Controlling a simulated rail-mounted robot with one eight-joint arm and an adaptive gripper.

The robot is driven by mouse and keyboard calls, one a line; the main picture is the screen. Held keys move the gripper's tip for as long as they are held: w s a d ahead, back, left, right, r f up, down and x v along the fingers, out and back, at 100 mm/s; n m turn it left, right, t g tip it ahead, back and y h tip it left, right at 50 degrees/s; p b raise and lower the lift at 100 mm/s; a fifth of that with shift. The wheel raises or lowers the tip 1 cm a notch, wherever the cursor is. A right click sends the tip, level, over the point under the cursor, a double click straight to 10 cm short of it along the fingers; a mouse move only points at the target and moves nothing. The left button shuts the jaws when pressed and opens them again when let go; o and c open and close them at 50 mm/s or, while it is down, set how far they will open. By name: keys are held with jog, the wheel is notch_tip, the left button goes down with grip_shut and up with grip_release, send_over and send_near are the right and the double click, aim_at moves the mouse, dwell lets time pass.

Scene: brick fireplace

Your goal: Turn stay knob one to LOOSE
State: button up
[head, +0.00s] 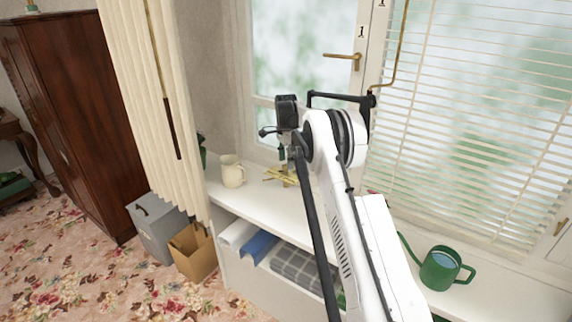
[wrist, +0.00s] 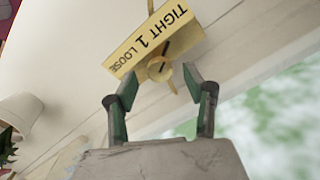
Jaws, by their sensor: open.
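Stay knob one (wrist: 160,68) is a small brass knob on a yellow plate (wrist: 122,56) marked TIGHT, 1 and LOOSE in the wrist view. A dark line shows on the plate beside the knob; I cannot tell which word it points to. My gripper (wrist: 160,86) is open, its two green-and-grey fingers on either side of the knob, with a gap visible between them. Whether either finger touches the knob is unclear. In the head view, brass-coloured parts (head: 277,176) lie on the white sill below my gripper (head: 284,156), which is small and partly hidden by my arm.
A green watering can (head: 440,268) stands at the right. The window handle (head: 343,56) and blinds (head: 480,120) are behind my arm. A curtain (head: 165,110) hangs at the left.

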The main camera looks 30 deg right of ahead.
jog(key=shift+f, duration=1)
jog(key=c, duration=1.1)
